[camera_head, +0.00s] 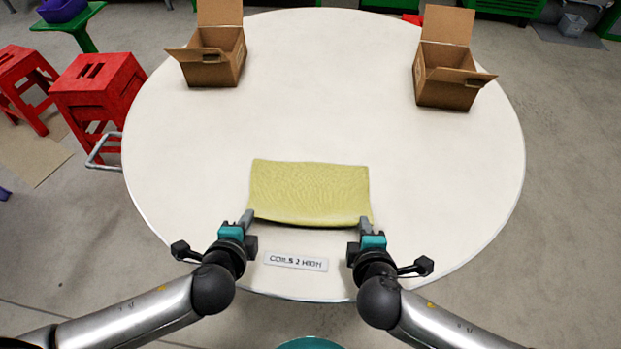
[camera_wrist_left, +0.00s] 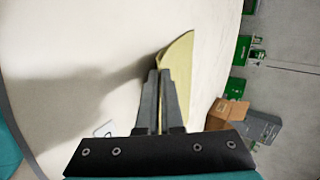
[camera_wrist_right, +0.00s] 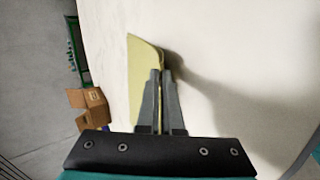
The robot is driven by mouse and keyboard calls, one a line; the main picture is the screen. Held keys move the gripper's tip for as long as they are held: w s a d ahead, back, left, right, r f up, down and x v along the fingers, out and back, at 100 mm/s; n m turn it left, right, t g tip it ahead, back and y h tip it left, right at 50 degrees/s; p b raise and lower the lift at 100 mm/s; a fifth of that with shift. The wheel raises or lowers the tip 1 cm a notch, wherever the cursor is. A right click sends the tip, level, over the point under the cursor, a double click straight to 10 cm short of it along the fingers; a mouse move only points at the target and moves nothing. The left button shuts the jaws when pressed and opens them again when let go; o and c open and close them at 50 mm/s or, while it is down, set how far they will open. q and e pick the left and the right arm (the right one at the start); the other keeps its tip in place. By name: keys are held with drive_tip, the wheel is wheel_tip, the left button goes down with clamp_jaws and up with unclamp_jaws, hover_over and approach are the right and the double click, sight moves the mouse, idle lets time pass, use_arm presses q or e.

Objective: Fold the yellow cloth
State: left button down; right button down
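The yellow cloth (camera_head: 310,190) lies on the round white table, a wide rectangle with its near edge lifted and bowed between my two grippers. My left gripper (camera_head: 248,217) is at its near left corner; in the left wrist view its fingers (camera_wrist_left: 160,78) are closed together on the cloth (camera_wrist_left: 178,65). My right gripper (camera_head: 366,222) is at the near right corner; in the right wrist view its fingers (camera_wrist_right: 161,76) are closed on the cloth (camera_wrist_right: 141,70). The cloth's underside is hidden.
Two open cardboard boxes stand at the far side of the table, one left (camera_head: 212,70) and one right (camera_head: 445,88). A small label plate (camera_head: 296,262) lies between my arms near the front edge. The table (camera_head: 320,110) between cloth and boxes is clear.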

use_arm(q)
drive_tip(key=shift+s+f, duration=0.1)
use_arm(e)
drive_tip(key=shift+f, duration=0.1)
use_arm(q)
drive_tip(key=c, duration=0.7)
unclamp_jaws()
use_arm(e)
drive_tip(key=c, duration=0.7)
unclamp_jaws()
use_arm(q)
drive_tip(key=s+r, duration=0.2)
drive_tip(key=r, duration=0.1)
drive_tip(key=s+r, duration=0.2)
drive_tip(key=r, duration=0.1)
drive_tip(key=s+r, duration=0.2)
drive_tip(key=r, duration=0.1)
use_arm(e)
drive_tip(key=s+r, duration=0.2)
drive_tip(key=r, duration=0.1)
drive_tip(key=s+r, duration=0.2)
drive_tip(key=r, duration=0.1)
drive_tip(key=s+r, duration=0.2)
drive_tip(key=r, duration=0.1)
drive_tip(key=shift+s, duration=0.1)
